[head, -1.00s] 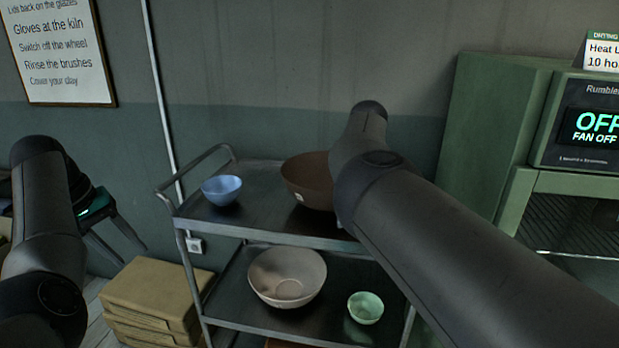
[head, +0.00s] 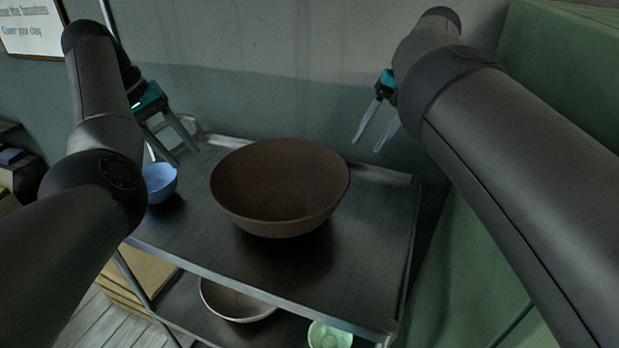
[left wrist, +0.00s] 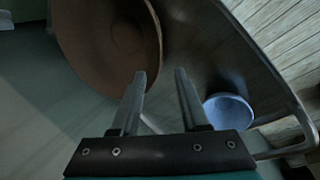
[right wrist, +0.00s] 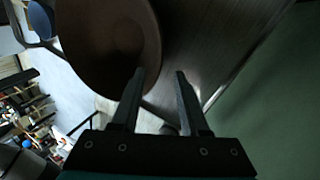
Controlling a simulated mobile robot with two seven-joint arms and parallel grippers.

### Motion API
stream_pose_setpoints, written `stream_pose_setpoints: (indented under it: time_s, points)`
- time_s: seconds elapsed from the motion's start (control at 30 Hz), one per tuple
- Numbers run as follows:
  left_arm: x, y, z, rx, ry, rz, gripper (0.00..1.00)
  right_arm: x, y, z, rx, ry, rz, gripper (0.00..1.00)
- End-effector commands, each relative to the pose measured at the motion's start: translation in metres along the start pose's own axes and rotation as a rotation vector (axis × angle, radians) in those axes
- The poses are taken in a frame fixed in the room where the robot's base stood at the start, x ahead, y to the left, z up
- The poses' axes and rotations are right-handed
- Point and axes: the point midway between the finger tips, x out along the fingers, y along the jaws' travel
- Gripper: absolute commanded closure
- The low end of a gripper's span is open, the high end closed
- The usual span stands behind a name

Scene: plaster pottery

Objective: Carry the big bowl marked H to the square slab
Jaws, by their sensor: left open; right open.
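A big brown bowl (head: 280,190) stands upright on the cart's top shelf; no letter shows on it now. It also shows in the left wrist view (left wrist: 105,45) and the right wrist view (right wrist: 105,45). My left gripper (head: 180,157) is open and empty, behind and left of the bowl, above the blue bowl. My right gripper (head: 367,147) is open and empty, to the right of the bowl and behind its middle. Neither touches the bowl as far as I can see. I see no square slab in these views.
A small blue bowl (head: 160,182) stands left on the top shelf (head: 350,260). Below are a pale bowl (head: 238,303) and a small green bowl (head: 330,335). A green cabinet (head: 550,90) stands close on the right. The top shelf's front right is clear.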

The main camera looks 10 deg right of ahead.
Motion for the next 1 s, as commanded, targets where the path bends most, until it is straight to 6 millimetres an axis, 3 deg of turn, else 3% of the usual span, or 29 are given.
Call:
stream_pose_setpoints:
  time_s: [0.57, 0.97, 1.0]
  points:
    - [0.001, -0.001, -0.001, -0.002, 0.002, 0.000, 0.55, 0.002, 0.003, 0.000, -0.003, 0.001, 0.006, 0.55]
    - [0.026, -0.002, 0.000, -0.001, -0.002, -0.004, 0.55, 0.026, 0.003, -0.001, -0.003, 0.002, 0.006, 0.55]
    - [0.035, 0.000, 0.001, 0.000, -0.005, 0.001, 0.55, 0.036, 0.003, -0.001, -0.003, 0.005, 0.006, 0.55]
